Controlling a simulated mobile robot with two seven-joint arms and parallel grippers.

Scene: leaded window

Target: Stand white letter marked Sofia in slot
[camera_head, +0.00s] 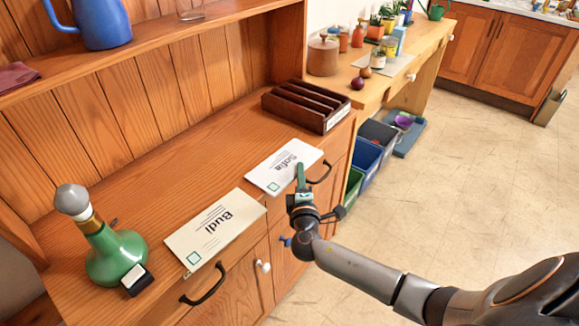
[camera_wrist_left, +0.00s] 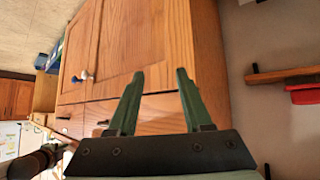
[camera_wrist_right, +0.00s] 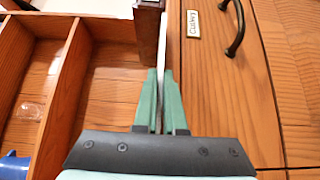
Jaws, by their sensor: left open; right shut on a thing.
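The white letter marked Sofia (camera_head: 268,180) is near the front edge of the wooden counter in the head view, face up. My right gripper (camera_head: 300,175) is shut on its front edge. In the right wrist view the letter (camera_wrist_right: 162,40) shows edge-on as a thin white strip between the green fingers (camera_wrist_right: 159,100). Whether it touches the counter is hard to tell. The dark brown slotted rack (camera_head: 283,106) stands on the counter beyond the letter; part of it shows in the right wrist view (camera_wrist_right: 148,25). My left gripper (camera_wrist_left: 157,95) is open and empty, facing the cabinet front.
A cream letter marked Budi (camera_head: 215,230) lies nearer on the counter. A green bottle (camera_head: 115,255) and a small dark block with a white face (camera_head: 136,280) stand at the near left. A shelf with a blue jug (camera_head: 100,25) hangs above. The counter behind the letters is clear.

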